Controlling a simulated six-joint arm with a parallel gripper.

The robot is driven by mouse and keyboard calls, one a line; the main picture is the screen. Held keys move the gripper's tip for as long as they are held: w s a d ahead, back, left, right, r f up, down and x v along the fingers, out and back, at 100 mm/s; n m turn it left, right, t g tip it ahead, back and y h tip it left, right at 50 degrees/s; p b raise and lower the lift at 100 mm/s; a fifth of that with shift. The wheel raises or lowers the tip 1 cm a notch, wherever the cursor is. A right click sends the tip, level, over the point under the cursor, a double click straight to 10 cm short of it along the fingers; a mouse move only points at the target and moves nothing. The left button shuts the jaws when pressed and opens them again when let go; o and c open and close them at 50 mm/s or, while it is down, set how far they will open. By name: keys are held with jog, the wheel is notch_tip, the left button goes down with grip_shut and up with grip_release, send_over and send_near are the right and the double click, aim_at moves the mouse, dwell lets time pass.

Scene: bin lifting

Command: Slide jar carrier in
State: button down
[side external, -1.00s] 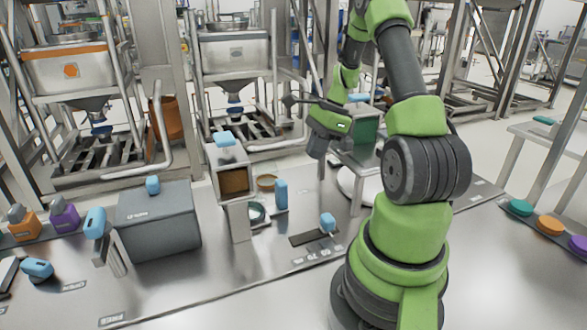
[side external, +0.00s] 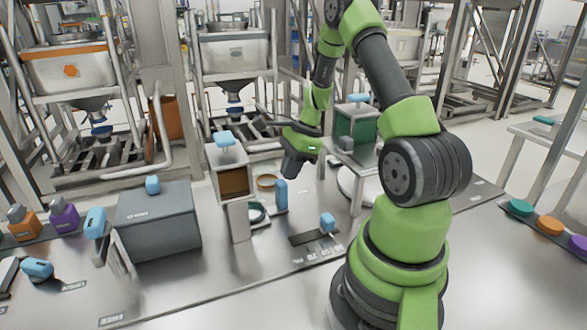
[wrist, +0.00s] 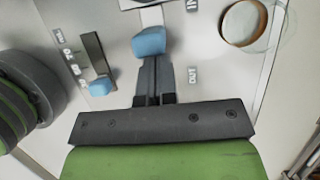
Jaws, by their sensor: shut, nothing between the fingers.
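My gripper (side external: 291,174) is dark, points downward and hangs above the bench, to the right of the open-fronted box. In the wrist view its fingers (wrist: 153,80) are together and empty. A blue handle (side external: 281,195) stands upright below the gripper; in the wrist view a blue handle (wrist: 150,42) shows just beyond the fingertips, apparently apart from them. A round, dark-rimmed jar-like piece (side external: 258,212) sits left of the handle. I cannot tell for certain which piece is the jar carrier.
The raised open-fronted box (side external: 233,181) with a blue top handle stands left. A grey bin (side external: 158,226) is further left. A dark slotted strip (side external: 308,238) with a small blue handle (side external: 328,221) lies in front. A green box (side external: 357,122) on a stand is right.

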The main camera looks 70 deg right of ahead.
jog(key=shift+w+a, duration=1.2)
jog(key=shift+a, duration=0.05)
jog(key=s+d, duration=0.3)
notch_tip(320, 180, up, 14)
jog(key=r+n+h, duration=0.1)
jog(key=n, duration=0.3)
send_over(276, 180)
jog(key=s, duration=0.3)
jog(key=s+a+r+n+t+h, duration=0.1)
jog(key=s+a+r+n, duration=0.15)
jog(key=a+n, duration=0.35)
jog(key=s+a+r+n+t, duration=0.1)
jog(key=a+r+n, duration=0.35)
jog(key=a, duration=0.35)
jog(key=s+a+n+t, duration=0.2)
jog(key=s+a+n, duration=0.4)
jog(key=n, duration=0.2)
jog(key=shift+a+r+y, duration=0.15)
jog(key=shift+r+y, duration=0.15)
jog(key=shift+y, duration=0.1)
